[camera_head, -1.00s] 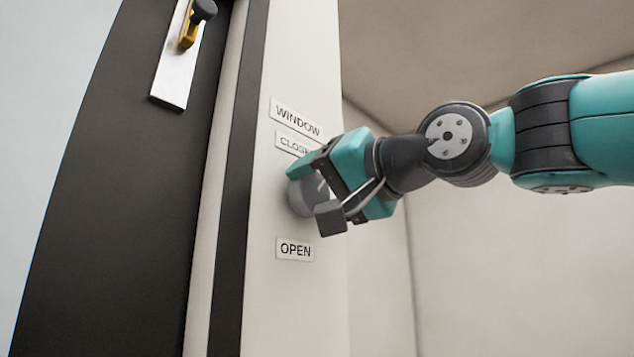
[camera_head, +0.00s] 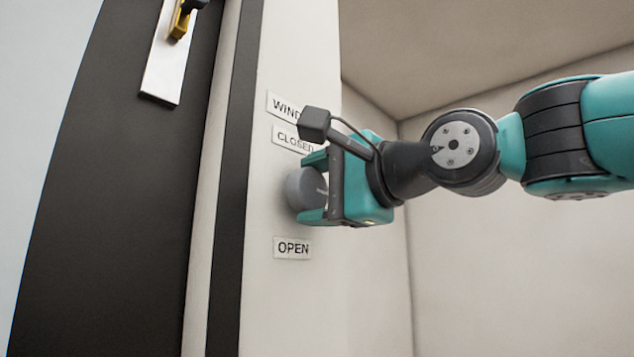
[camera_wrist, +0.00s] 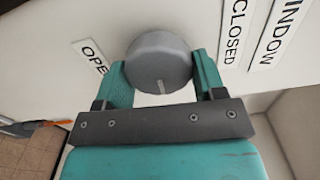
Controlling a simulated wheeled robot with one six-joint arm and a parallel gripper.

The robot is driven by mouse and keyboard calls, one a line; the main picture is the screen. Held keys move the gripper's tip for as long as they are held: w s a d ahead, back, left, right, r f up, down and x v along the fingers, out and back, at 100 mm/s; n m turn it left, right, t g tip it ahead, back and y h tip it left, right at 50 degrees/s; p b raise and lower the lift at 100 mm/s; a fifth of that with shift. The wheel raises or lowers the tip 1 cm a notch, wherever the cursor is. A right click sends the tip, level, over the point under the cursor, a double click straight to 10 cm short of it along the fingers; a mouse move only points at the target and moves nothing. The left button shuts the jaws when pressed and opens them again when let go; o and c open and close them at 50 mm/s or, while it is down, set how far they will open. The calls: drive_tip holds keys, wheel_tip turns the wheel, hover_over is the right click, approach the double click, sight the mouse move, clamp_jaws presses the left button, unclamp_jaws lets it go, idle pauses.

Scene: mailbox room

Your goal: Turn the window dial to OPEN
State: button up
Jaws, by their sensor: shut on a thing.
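The window dial (camera_head: 303,192) is a round grey knob on the white wall panel, between the CLOSED label (camera_head: 292,139) above and the OPEN label (camera_head: 292,248) below. My gripper (camera_head: 318,187) is shut on the dial, one finger above it and one below. In the wrist view the dial (camera_wrist: 158,62) sits between the two teal fingers. A light pointer mark on its face points down toward the gripper's palm there, neither at OPEN (camera_wrist: 92,55) nor at CLOSED (camera_wrist: 238,32). Part of the dial is hidden by the fingers in the head view.
A WINDOW label (camera_head: 284,107), partly covered by my wrist camera, is at the top of the panel. A dark door (camera_head: 110,200) with a metal plate and yellow-black handle (camera_head: 182,22) stands at left. The wall below my arm is clear.

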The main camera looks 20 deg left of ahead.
drive_tip(key=m+p, duration=0.1)
drive_tip(key=m, duration=0.3)
drive_tip(key=shift+f+m, duration=0.1)
drive_tip(key=shift+m, duration=0.2)
drive_tip(key=m+p, duration=0.1)
drive_tip(key=m, duration=0.2)
drive_tip(key=shift+s+m, duration=0.1)
drive_tip(key=shift+m, duration=0.3)
drive_tip(key=m+p, duration=0.2)
drive_tip(key=m, duration=0.2)
drive_tip(key=shift+f, duration=0.1)
drive_tip(key=shift+s+a+f+m+p, duration=0.1)
drive_tip(key=shift+s+m+p, duration=0.05)
drive_tip(key=shift+m+p, duration=1.4)
drive_tip(key=shift+m, duration=0.55)
drive_tip(key=o, duration=0.9)
